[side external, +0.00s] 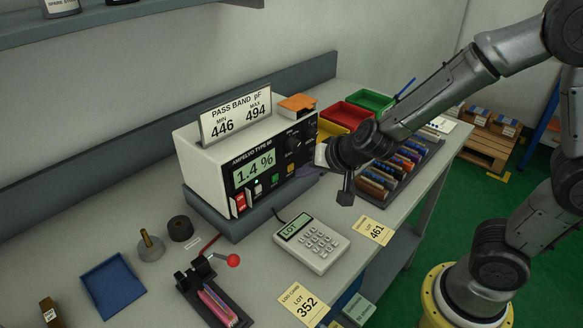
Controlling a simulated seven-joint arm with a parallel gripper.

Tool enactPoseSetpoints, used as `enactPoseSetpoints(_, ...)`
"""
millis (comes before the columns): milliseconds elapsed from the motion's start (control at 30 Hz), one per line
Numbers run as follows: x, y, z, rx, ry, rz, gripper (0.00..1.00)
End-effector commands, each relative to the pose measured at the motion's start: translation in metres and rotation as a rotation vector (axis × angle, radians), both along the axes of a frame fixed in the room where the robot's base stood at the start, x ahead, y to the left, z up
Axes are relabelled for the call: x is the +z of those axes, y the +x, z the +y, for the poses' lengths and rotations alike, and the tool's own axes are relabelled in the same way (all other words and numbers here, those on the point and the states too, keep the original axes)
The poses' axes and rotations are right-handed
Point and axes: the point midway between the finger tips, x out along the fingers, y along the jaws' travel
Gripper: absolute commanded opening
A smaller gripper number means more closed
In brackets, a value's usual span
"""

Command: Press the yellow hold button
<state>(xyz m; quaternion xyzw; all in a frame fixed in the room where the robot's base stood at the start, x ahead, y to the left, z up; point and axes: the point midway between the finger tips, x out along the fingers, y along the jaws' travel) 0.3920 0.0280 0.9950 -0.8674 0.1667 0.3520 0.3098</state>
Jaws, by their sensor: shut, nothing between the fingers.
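The white instrument (205,160) with a black front panel stands on the bench, its display reading 1.4 %. A small yellow button (290,168) shows on the right part of the panel, beside a green button (274,181). The label of the yellow button is too small to read. My gripper (345,198) is in front of and to the right of the panel's right end, pointing down. It is shut and empty, and looks apart from the yellow button. My wrist is close to the panel's right edge.
A red rocker switch (239,202) and white switches are on the panel's left. A keypad marked LOT (312,241) lies in front. A rack of colored strips (400,168) stands behind my gripper. A red-knobbed lever (233,260) is front left.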

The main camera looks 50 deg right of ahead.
Motion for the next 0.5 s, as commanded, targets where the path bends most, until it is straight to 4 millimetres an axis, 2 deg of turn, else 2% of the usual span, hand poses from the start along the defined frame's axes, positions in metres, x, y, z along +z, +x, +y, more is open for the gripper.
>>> enactPoseSetpoints(500, 0.0002, 0.0080, 0.0000, 0.000, 0.000, 0.000, 0.00)
